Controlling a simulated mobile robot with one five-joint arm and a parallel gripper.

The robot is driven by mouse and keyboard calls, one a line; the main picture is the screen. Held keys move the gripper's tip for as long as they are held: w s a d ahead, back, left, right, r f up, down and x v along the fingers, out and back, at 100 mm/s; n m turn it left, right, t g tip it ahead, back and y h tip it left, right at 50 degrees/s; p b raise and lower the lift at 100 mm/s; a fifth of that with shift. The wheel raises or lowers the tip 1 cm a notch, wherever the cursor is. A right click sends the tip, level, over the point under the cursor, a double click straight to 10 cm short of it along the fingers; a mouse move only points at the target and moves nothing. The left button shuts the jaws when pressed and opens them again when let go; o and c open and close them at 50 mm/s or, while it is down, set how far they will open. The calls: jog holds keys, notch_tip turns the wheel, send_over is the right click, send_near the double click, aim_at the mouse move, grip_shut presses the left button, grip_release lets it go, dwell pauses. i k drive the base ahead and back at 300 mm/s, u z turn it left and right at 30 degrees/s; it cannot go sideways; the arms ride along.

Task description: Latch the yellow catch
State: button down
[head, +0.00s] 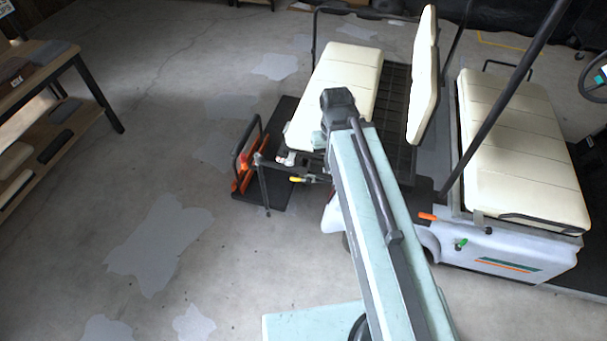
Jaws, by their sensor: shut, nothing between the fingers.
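The yellow catch (297,180) is a small yellow-tipped handle on a dark bar at the rear of the cart (505,245), left of my arm. My arm covers part of the cart's rear and the right end of the bar. I cannot tell whether the catch is latched.
An orange handle (427,217) and a green handle (460,244) are on the cart's side. Cream seats (345,85) stand above a dark rear platform (283,125) with an orange-marked frame (241,170). A wooden shelf (62,58) stands at left. The floor between is clear.

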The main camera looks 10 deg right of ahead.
aim_at(300, 180)
jog(key=z, duration=0.9)
jog(key=i, duration=0.4)
jog(key=u, duration=3.55)
